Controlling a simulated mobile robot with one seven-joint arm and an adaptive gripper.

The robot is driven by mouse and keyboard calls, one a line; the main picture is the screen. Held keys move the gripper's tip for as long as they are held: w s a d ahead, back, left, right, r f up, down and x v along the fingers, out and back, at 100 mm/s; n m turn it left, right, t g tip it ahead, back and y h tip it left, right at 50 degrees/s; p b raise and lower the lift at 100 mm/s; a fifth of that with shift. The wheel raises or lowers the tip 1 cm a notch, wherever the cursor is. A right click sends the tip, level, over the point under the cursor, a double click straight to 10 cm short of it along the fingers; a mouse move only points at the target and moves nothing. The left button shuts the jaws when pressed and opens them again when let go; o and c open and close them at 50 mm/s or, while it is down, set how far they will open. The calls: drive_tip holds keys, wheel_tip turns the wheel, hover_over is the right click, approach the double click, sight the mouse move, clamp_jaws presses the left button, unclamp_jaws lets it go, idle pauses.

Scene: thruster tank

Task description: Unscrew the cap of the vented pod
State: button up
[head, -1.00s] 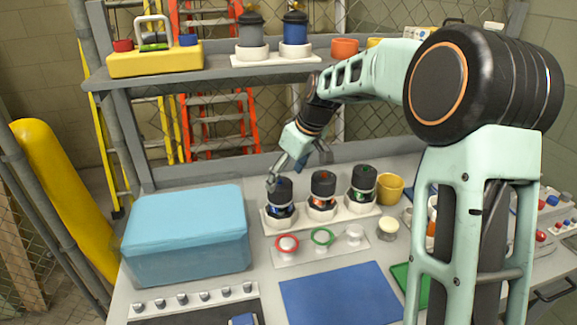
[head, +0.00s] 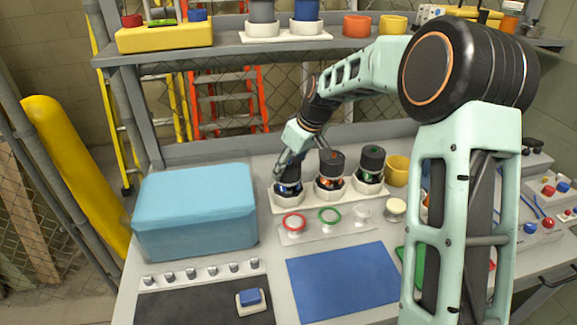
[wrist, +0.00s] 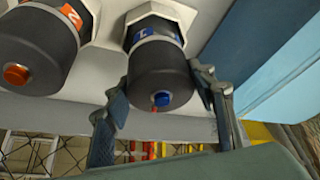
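Three dark-capped pods stand upright in a row on a white rack (head: 309,199): the blue-banded pod (head: 288,188) on the left, the orange-banded pod (head: 330,178) in the middle and the green-banded pod (head: 370,170) on the right. My gripper (head: 289,172) is down at the blue-banded pod. In the wrist view, my gripper (wrist: 163,88) has one finger on each side of that pod's black cap (wrist: 160,80), which has a blue button on top. The fingers look open and very close to the cap; contact is unclear. I cannot tell which pod is vented.
The orange-banded pod's cap (wrist: 35,55) is close beside my gripper in the wrist view. A blue box (head: 195,215) stands left of the rack. A plate with red and green rings (head: 312,228) lies in front. The blue mat (head: 343,280) is clear.

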drive_tip(key=shift+c, duration=1.2)
drive_tip(key=o, duration=0.4)
drive_tip(key=c, duration=0.5)
drive_tip(key=n+g+p, duration=0.1)
drive_tip(key=n, duration=0.2)
drive_tip(key=shift+r+y+p, duration=0.1)
drive_tip(key=shift+y+p, duration=0.2)
drive_tip(key=shift+p, duration=0.1)
drive_tip(key=n+g+p, duration=0.1)
drive_tip(key=n, duration=0.1)
drive_tip(key=n+p, duration=0.2)
drive_tip(key=shift+n+g+y, duration=0.3)
drive_tip(key=shift+g, duration=0.1)
drive_tip(key=n+g+p, duration=0.2)
drive_tip(key=n+p, duration=0.1)
drive_tip(key=n, duration=0.2)
drive_tip(key=shift+n+g+h+p, duration=0.35)
drive_tip(key=shift+n+p, duration=0.35)
drive_tip(key=shift+n, duration=0.45)
drive_tip(key=shift+n+g+h+p, duration=0.25)
drive_tip(key=shift+n+g+p, duration=0.3)
drive_tip(key=shift+n, duration=0.6)
drive_tip(key=shift+s, duration=0.1)
